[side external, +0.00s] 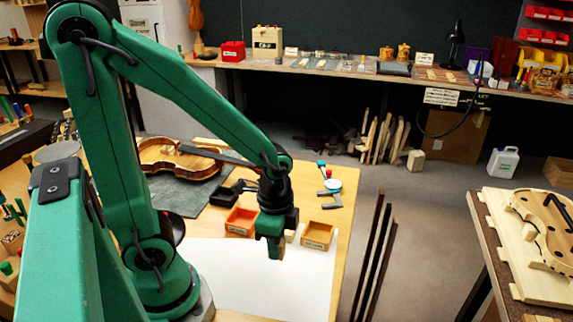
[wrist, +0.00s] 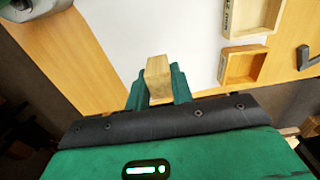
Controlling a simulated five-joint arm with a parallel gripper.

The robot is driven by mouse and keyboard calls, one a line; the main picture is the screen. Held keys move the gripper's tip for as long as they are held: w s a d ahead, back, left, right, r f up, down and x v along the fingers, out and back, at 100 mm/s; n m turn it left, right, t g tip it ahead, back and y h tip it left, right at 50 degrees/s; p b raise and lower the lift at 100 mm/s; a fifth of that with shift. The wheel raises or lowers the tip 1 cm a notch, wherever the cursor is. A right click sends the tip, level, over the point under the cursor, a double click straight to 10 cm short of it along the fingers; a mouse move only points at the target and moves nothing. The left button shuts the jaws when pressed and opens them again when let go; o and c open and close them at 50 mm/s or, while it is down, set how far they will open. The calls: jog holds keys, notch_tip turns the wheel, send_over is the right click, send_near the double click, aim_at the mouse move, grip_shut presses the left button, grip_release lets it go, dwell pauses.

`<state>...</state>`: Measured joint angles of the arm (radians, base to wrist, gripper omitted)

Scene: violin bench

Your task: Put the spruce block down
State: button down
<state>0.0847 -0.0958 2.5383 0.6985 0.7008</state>
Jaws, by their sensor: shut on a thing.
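The spruce block (wrist: 158,78), a small pale wooden piece, is between the green fingers of my gripper (wrist: 159,90) in the wrist view. My gripper is shut on it, and the block's far end sticks out past the fingertips. In the side view my gripper (side external: 272,246) points down over the white sheet (side external: 225,262). A sliver of the block (side external: 277,254) shows at the fingertips there; the rest is hidden by the fingers. I cannot tell how far the block is above the sheet.
An orange tray (side external: 240,222) and a yellowish wooden tray (side external: 318,235) stand at the sheet's back edge, near my gripper. A violin body (side external: 180,160) lies on a grey mat behind. Dark rods (side external: 375,255) stand beyond the table's right edge. The sheet around my gripper looks clear.

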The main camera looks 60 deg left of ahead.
jog(key=s+d+r, duration=0.2)
jog(key=d+r, duration=0.1)
jog(key=d, duration=0.2)
jog(key=shift+r, duration=0.15)
jog(key=shift+s, duration=0.1)
dwell(0.7)
jog(key=w+a+m, duration=0.4)
jog(key=w, duration=0.4)
jog(key=w+a+m, duration=0.3)
jog(key=w+m, duration=0.1)
jog(key=w, duration=0.5)
jog(key=w+a+m, duration=0.4)
jog(key=w+m, duration=0.1)
jog(key=w, duration=0.3)
jog(key=shift+w+a, duration=0.3)
jog(key=shift+w, duration=0.1)
jog(key=shift+r, duration=0.1)
